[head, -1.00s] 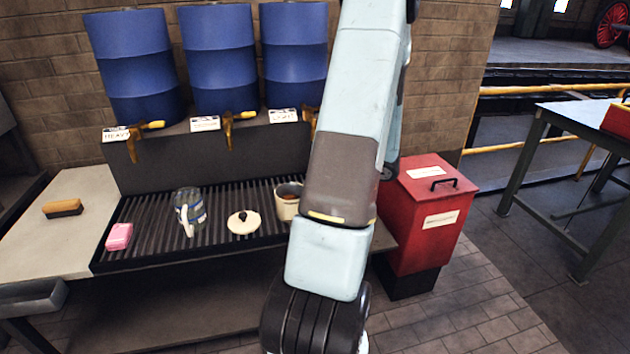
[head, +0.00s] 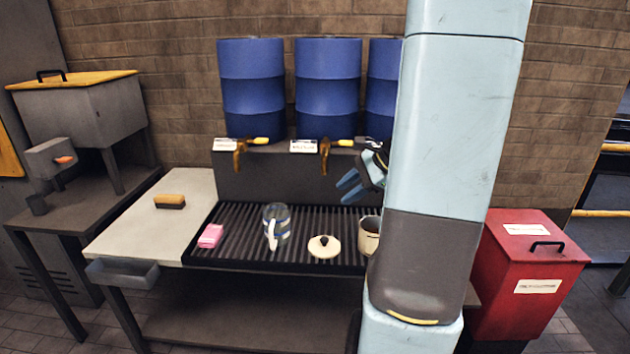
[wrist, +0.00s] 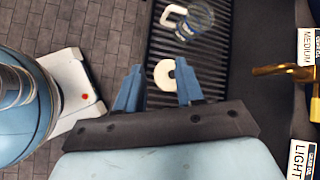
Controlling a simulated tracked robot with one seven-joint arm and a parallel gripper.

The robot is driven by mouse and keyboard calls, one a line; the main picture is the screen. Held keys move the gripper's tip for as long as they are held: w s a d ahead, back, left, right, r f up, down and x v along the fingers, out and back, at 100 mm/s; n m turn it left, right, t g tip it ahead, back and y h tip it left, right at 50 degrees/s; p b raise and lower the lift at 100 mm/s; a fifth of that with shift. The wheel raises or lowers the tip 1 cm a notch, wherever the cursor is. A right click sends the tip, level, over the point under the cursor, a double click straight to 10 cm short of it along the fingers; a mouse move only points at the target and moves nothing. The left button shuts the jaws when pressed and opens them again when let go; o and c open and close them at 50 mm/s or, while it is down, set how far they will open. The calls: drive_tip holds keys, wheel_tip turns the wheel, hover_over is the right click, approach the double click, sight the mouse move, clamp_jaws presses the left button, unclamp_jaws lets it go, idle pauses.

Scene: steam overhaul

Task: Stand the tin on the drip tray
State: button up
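The black ribbed drip tray (head: 335,220) lies under the drum taps; part of it also shows in the wrist view (wrist: 160,50). A cream tin-like pot (head: 369,236) stands upright at its right end, partly hidden by my arm. A round cream lid (head: 324,247) with a dark knob lies left of the pot; a cream disc that looks like this lid shows between my fingers in the wrist view (wrist: 165,74), well below them. My gripper (head: 347,188) is above the tray's right part, fingers apart and empty.
A brush (head: 170,201) lies on the pale bench at left. Blue drums (head: 328,90) with protruding taps (head: 325,152) stand behind. A red bin (head: 527,275) is at right.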

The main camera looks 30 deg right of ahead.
drive_tip(key=s+a+r+n+h, duration=0.6)
drive_tip(key=s+a+r+n, duration=0.7)
drive_tip(key=a+n, duration=0.4)
drive_tip(key=shift+s+n, duration=0.55)
drive_tip(key=shift+n, duration=0.65)
